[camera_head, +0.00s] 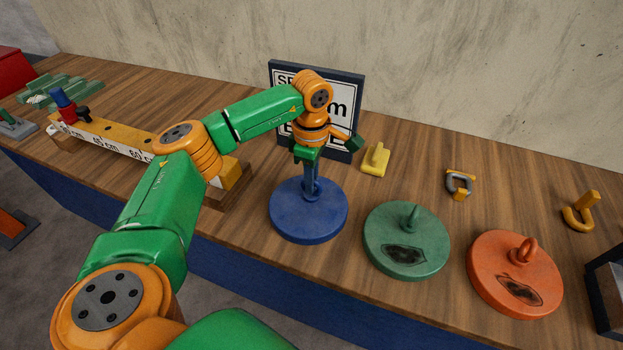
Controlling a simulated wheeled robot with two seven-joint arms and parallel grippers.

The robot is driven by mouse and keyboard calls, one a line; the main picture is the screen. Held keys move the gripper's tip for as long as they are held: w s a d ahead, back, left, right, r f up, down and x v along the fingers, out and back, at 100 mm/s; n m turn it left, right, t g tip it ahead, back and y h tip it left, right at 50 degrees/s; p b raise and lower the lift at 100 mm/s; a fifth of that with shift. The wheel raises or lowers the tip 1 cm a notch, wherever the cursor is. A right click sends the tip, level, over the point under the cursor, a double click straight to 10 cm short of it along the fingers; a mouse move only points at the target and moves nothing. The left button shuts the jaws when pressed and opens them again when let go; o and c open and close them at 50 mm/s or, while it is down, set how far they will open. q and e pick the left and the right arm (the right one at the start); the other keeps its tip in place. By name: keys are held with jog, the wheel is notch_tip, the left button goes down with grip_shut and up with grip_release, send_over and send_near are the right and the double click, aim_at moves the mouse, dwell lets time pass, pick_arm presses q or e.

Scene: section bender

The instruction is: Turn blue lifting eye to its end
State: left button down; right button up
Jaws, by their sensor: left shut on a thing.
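The blue lifting eye (312,187) stands upright on a round blue base (308,222) near the middle of the table. My left gripper (308,157) points down from above and is shut on the top of the blue lifting eye. My green and orange left arm comes in from the lower left and arches over to it. The gripper hides the upper part of the eye. My right gripper does not show.
A green disc (405,240) and an orange disc (514,273), each with an upright eye, stand to the right. A sign (345,75) stands close behind the gripper. A yellow block (375,160), a grey and yellow shackle (459,184) and a yellow hook (580,214) lie farther back. A measuring rail (108,140) lies left.

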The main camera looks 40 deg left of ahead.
pick_arm(q)
jog(key=shift+r, duration=0.1)
dwell(0.3)
jog(key=c, duration=0.9)
grip_release()
jog(key=shift+o, duration=0.2)
jog(key=shift+w+r, duration=0.1)
jog(key=shift+r, duration=0.25)
notch_tip(320, 180, up, 6)
jog(key=shift+r+b, duration=0.15)
jog(key=shift+b, duration=0.4)
